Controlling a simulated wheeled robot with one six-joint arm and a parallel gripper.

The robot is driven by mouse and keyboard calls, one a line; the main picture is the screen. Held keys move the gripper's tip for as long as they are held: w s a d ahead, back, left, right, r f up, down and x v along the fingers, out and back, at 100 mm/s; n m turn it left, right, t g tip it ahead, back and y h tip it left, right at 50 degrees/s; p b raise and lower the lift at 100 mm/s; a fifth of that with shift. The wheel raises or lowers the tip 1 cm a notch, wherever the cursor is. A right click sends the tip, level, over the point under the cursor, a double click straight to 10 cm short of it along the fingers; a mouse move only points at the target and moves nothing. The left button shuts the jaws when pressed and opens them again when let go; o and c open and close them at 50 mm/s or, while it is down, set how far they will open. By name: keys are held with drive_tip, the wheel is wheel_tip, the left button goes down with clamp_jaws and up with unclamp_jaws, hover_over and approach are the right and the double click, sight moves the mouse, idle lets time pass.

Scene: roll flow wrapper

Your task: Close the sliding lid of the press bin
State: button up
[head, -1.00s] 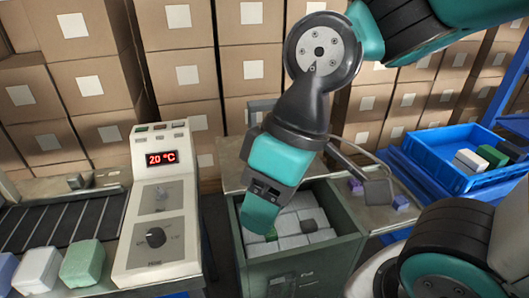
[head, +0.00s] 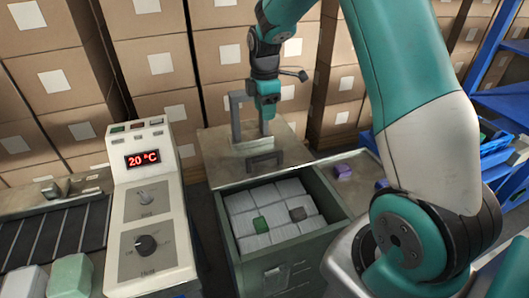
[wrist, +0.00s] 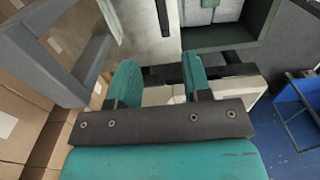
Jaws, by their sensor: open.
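The press bin (head: 262,274) is a grey-green box, open at the top, with pale blocks plus one green and one dark block inside. Its sliding lid (head: 293,148) is a flat plate drawn back behind the opening. A dark handle (head: 264,160) stands on the lid near its front edge. My gripper (head: 266,115) is above the rear of the lid, behind the handle, pointing down. In the wrist view its two teal fingers (wrist: 160,78) are apart, with a dark bar close beyond them. Contact with the handle cannot be told.
A grey upright frame (head: 236,113) stands close left of my gripper; it is also in the wrist view (wrist: 62,45). A control panel (head: 150,205) reading 20 °C stands left of the bin, beside a conveyor (head: 45,235). Cardboard boxes (head: 160,65) fill the back. Blue crates (head: 495,165) are at right.

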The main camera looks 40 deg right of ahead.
sight(265, 155)
wheel_tip(265, 155, down, 16)
drive_tip(key=shift+f+p, duration=0.1)
drive_tip(key=shift+p, duration=0.7)
clamp_jaws()
